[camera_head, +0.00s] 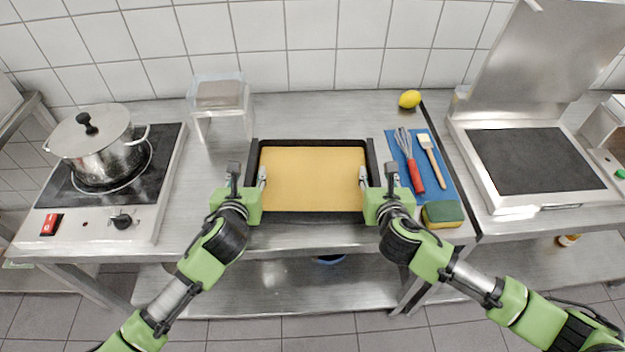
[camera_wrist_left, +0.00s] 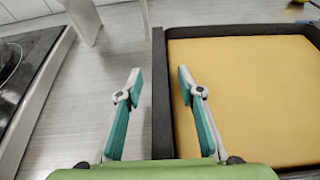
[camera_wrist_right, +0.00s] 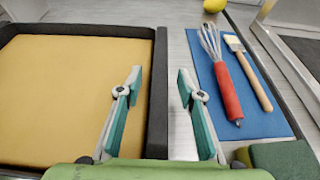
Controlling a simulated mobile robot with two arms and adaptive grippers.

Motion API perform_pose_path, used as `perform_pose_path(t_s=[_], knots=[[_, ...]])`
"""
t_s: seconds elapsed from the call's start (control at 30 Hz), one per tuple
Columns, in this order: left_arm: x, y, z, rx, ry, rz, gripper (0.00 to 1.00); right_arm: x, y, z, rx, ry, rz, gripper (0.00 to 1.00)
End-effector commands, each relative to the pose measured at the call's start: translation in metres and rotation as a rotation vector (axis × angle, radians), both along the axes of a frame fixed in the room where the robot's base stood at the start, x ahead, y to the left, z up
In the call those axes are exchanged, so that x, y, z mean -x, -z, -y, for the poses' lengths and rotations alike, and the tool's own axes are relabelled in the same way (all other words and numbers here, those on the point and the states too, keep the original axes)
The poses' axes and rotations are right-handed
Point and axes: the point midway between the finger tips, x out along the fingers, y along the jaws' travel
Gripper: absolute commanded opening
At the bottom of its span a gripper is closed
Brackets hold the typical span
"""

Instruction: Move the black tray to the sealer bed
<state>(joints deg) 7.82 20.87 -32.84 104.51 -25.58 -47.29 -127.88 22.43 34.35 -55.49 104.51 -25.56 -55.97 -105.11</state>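The black tray (camera_head: 312,217) lies on the steel counter in the middle of the head view, with a flat yellow-tan filling inside its rim. My left gripper (camera_head: 249,174) is open at the tray's left wall; in the left wrist view its fingers (camera_wrist_left: 160,82) stand apart on either side of that wall (camera_wrist_left: 159,100). My right gripper (camera_head: 377,173) is open at the right wall; the right wrist view shows its fingers (camera_wrist_right: 160,80) either side of that wall (camera_wrist_right: 158,100). The sealer bed (camera_head: 535,160) is a dark flat plate in a white machine at the right, its lid (camera_head: 545,60) raised.
A blue mat (camera_head: 445,180) with a whisk (camera_head: 410,160) and brush (camera_head: 432,160) lies right of the tray. A sponge (camera_head: 442,214) and lemon (camera_head: 410,99) are nearby. A pot (camera_head: 100,150) on a hob and a clear stand (camera_head: 220,95) are left. The sealer bed looks empty.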

Motion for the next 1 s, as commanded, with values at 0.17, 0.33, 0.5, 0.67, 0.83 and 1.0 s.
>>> perform_pose_path(t_s=[0.17, 0.33, 0.5, 0.67, 0.83, 1.0], knots=[[0.0, 0.0, 0.0, 0.0, 0.0, 0.0, 0.35, 0.0, 0.0, 0.0, -0.001, -0.001, 0.0, 0.35], [0.0, 0.0, 0.0, 0.0, 0.0, 0.0, 0.09, 0.0, 0.0, 0.0, -0.001, -0.001, 0.0, 0.09], [0.0, 0.0, 0.0, 0.0, 0.0, 0.0, 0.0, 0.0, 0.0, 0.0, -0.001, -0.001, 0.0, 0.0], [0.0, 0.0, 0.0, 0.0, 0.0, 0.0, 0.0, 0.0, 0.0, 0.0, 0.0, -0.001, 0.0, 0.0], [-0.001, -0.004, 0.0, -0.001, 0.001, 0.005, 0.0, -0.001, -0.004, -0.001, 0.0, -0.001, 0.005, 0.0], [-0.001, -0.01, 0.0, -0.001, 0.001, 0.005, 0.0, -0.001, -0.011, -0.001, 0.0, -0.001, 0.005, 0.0]])
